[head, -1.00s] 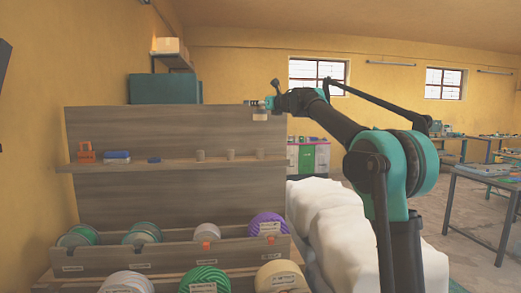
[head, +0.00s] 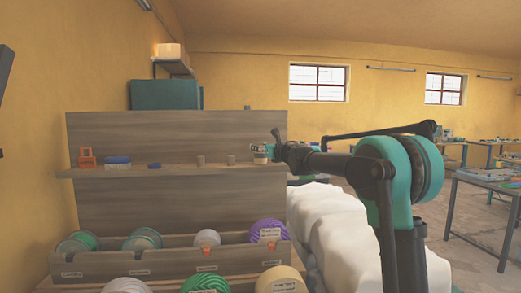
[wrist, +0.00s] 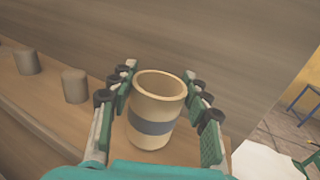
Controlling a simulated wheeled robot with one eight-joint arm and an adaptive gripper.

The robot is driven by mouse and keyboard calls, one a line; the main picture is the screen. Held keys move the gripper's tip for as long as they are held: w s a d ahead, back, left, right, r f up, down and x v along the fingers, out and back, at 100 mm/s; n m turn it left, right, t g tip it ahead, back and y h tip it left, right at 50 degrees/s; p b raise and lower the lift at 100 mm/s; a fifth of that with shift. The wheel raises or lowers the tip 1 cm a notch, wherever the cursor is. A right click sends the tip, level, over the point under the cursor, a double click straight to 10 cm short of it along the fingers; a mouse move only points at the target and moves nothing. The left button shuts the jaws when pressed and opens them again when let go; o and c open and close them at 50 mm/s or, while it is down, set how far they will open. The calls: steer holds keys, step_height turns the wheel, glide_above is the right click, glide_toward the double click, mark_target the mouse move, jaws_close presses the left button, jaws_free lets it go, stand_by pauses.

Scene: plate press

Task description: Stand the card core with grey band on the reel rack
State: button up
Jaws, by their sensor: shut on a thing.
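The card core with grey band (wrist: 155,112) is a cream, open-topped tube with a blue-grey band. It stands upright between the fingers of my gripper (wrist: 158,100), which is shut on it. In the head view, my gripper (head: 262,152) is at the right end of the shelf of the wooden reel rack (head: 180,125). The core (head: 260,159) is low there, at shelf height. Two short grey-brown stubs, a left one (wrist: 27,61) and a nearer one (wrist: 75,86), stand on the shelf to its left. Its base and any stub inside it are hidden.
An orange item (head: 87,157), a blue item (head: 117,161) and a small dark blue item (head: 155,165) sit on the shelf's left. Several reels, one purple (head: 269,229), fill the trough below. White bulky sacks (head: 340,225) stand right of the rack. The back panel rises close behind the core.

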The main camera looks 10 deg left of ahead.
steer(key=shift+f, duration=0.25)
steer(key=o, duration=1.1)
steer(key=shift+f, duration=0.1)
steer(key=shift+o, duration=0.2)
steer(key=shift+s+d, duration=0.2)
steer(key=v, duration=1.1)
steer(key=shift+s, duration=0.25)
steer(key=shift+d, duration=0.1)
